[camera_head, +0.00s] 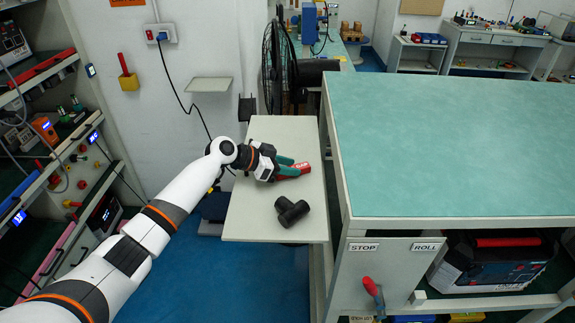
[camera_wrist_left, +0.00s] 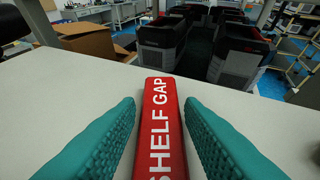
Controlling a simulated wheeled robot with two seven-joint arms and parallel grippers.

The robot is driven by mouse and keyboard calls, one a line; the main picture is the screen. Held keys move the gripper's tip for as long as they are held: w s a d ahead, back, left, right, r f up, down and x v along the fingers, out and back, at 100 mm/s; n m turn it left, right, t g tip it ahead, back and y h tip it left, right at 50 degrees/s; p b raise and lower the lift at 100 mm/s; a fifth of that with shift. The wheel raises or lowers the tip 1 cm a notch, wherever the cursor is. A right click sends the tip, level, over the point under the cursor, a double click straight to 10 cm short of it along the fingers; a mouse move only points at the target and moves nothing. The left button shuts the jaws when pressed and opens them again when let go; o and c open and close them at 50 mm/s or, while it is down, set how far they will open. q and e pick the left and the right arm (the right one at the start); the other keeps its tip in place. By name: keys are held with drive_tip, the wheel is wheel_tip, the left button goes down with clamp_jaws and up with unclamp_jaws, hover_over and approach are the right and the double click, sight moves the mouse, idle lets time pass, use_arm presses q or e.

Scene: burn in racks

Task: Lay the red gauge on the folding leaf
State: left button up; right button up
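The red gauge (camera_head: 292,171) lies flat on the pale folding leaf (camera_head: 262,218), near its right edge. In the left wrist view the gauge (camera_wrist_left: 160,120), lettered "SHELF GAP", points away from me and appears to rest on the leaf (camera_wrist_left: 90,90). My left gripper (camera_head: 286,167) has teal fingers, one on each side of the gauge. In the left wrist view the gripper (camera_wrist_left: 160,105) is open, with a narrow strip of leaf showing between each finger and the gauge. The gauge's near end is out of the wrist view. My right gripper is not in view.
A black T-shaped piece (camera_head: 292,211) lies on the leaf nearer the front. The leaf adjoins the green-topped bench (camera_head: 450,140) on the right. A black fan (camera_head: 279,65) stands behind the leaf. Racks (camera_head: 60,150) stand at the left. The leaf's front left is clear.

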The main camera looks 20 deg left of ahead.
use_arm(q)
drive_tip(key=shift+o, duration=1.2)
drive_tip(key=shift+w, duration=0.15)
drive_tip(key=b+v, duration=0.1)
drive_tip(key=v, duration=0.4)
drive_tip(key=b+v, duration=0.2)
drive_tip(key=v, duration=0.4)
drive_tip(key=shift+a+f, duration=0.1)
drive_tip(key=shift+f, duration=0.15)
drive_tip(key=shift+s+a+r+b, duration=0.35)
drive_tip(key=shift+r, duration=0.1)
